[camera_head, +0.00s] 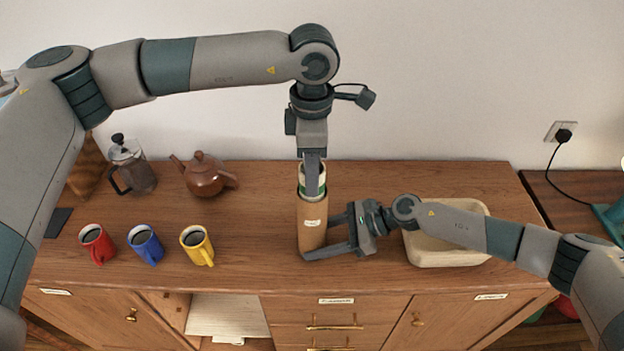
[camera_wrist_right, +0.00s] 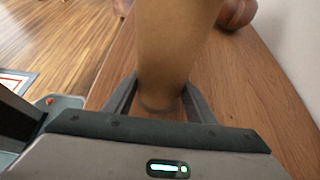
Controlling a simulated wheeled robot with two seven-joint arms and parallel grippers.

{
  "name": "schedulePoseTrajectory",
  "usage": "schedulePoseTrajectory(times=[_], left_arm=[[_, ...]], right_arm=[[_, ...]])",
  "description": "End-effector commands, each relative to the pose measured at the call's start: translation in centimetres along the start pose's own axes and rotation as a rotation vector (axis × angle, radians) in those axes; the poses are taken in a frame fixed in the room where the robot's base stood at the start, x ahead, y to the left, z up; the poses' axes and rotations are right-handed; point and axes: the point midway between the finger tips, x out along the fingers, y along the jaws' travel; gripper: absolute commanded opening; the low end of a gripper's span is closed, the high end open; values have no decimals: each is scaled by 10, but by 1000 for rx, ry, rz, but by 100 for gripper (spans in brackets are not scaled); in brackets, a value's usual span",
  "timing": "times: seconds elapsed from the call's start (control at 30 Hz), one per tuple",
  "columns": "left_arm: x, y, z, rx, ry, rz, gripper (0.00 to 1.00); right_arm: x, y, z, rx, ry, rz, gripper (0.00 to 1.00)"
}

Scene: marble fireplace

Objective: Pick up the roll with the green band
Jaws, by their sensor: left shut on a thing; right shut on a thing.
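A pale roll with a green band (camera_head: 322,180) stands in the mouth of an upright brown tube (camera_head: 312,239), its top showing above the rim and its lower part hidden inside. The tube has a small white label. My left gripper (camera_head: 313,184) points down from above and is shut on the roll at the tube's mouth. My right gripper (camera_head: 324,238) comes in from the right and is shut on the lower part of the tube. In the right wrist view the tube (camera_wrist_right: 176,45) stands between the two fingers.
Red (camera_head: 97,244), blue (camera_head: 146,244) and yellow (camera_head: 197,246) mugs stand on the wooden cabinet top (camera_head: 255,215) at the left. A teapot (camera_head: 205,175) and a French press (camera_head: 131,166) stand behind them. A cream bin (camera_head: 440,251) sits under my right arm.

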Motion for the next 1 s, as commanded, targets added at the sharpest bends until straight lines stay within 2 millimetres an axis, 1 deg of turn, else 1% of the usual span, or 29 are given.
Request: schedulePoseTrajectory(times=[0.17, 0.27, 0.37, 0.57, 0.8, 1.0], left_arm=[[-19, 1, 1, 0, -3, 4, 0], [-35, 1, 1, 0, -2, 4, 0], [-56, 1, 0, 0, -3, 5, 0], [-108, 1, 1, 0, -3, 5, 0], [-176, 1, 1, -1, -3, 5, 0], [-225, 0, 1, 1, -2, 3, 0]], right_arm=[[0, 0, 0, 0, 1, 0, 38], [0, 0, 0, 0, 1, 0, 38], [0, 0, 0, 0, 1, 0, 38], [0, 0, 0, 0, 1, 0, 38], [0, 0, 0, 0, 1, 0, 38], [0, 0, -1, 0, 1, 0, 38]])
